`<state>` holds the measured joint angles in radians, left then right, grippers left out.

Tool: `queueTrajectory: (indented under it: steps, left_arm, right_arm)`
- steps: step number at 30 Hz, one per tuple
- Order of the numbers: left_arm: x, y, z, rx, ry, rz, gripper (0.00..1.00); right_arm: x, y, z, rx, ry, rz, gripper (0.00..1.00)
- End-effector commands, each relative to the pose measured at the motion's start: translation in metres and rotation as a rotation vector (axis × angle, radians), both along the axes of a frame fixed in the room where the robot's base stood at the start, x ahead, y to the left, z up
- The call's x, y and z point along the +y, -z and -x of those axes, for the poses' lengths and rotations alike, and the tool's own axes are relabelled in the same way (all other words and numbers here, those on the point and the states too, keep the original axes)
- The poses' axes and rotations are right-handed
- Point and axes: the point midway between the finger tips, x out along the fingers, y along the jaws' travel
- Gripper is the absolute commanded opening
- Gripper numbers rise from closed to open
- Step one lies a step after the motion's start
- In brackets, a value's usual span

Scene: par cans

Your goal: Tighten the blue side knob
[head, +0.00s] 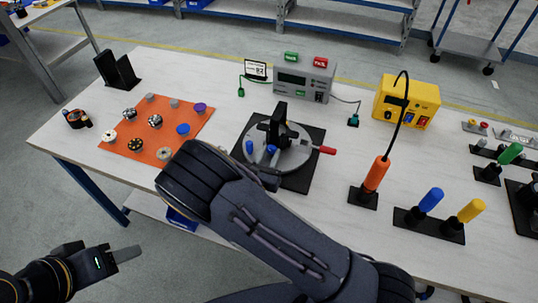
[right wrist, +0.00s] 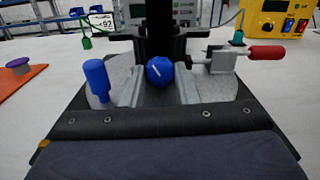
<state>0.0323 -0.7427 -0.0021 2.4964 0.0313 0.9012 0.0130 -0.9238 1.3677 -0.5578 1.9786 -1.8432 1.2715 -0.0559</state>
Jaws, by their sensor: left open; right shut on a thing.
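The fixture is a round grey disc (head: 300,158) with a black upright clamp (head: 279,122) on a black base plate (head: 308,178). The blue side knob (right wrist: 160,71) is round with a white line, which tilts slightly, and faces the right wrist camera. My right gripper (right wrist: 157,92) is shut on this knob, one grey finger on each side. In the head view my right wrist hides most of that gripper. A blue upright handle (right wrist: 98,78) stands just left of the fingers. My left gripper (head: 126,254) is open and empty at the lower left, off the table.
A red-tipped lever (head: 326,150) sticks out right of the fixture. A grey meter box (head: 304,80) and yellow supply (head: 406,102) stand behind. An orange mat (head: 147,116) holds several knobs on the left.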

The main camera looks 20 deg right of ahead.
Motion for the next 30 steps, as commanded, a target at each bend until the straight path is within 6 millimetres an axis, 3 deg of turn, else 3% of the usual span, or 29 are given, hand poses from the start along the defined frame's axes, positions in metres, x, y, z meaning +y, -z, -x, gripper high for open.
queueTrajectory:
  steps: [8,30]
  left_arm:
    - [0.000,0.008,0.000,0.000,0.000,0.000,0.50]
    - [0.000,0.058,0.000,0.000,0.000,0.000,0.50]
  right_arm:
    - [0.000,0.002,0.000,-0.030,0.000,-0.045,0.05]
    - [0.000,0.002,0.001,-0.265,-0.001,-0.396,0.05]
